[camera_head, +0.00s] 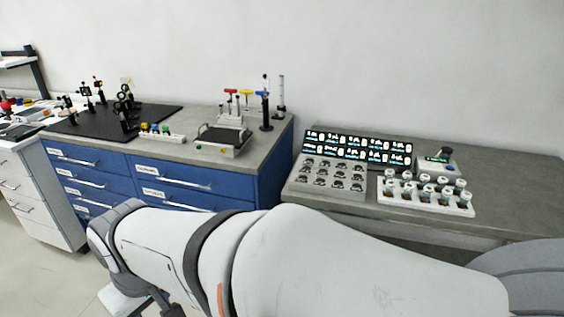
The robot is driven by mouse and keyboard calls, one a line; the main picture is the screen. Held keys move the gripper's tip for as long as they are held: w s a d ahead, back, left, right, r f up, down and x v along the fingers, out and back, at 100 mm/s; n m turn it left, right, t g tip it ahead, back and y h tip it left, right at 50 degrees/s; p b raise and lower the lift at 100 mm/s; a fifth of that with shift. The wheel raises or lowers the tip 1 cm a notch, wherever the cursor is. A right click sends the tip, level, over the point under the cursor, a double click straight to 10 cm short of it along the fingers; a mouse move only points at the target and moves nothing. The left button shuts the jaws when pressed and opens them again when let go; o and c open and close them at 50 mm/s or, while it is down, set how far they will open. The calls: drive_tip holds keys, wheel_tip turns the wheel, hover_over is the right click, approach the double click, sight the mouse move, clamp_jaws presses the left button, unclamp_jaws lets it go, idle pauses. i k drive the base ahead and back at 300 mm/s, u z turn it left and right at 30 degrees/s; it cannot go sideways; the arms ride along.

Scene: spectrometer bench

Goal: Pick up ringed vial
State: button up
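The vials are too small here to tell which one bears a ring. My white arm stretches across the lower part of the view, in front of the bench and below the rack. Its far end bends down at the lower left, and my gripper's fingers do not show, so I cannot see whether they hold anything.
A panel with lit displays (357,147) and a block of dark round fittings (331,176) stand left of the rack. A small device (437,163) sits behind it. The right bench end is clear.

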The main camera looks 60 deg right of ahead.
sight(390, 184)
drive_tip(key=k, duration=0.85)
drive_tip(key=z, duration=1.7)
drive_tip(key=i, duration=1)
drive_tip(key=z, duration=0.1)
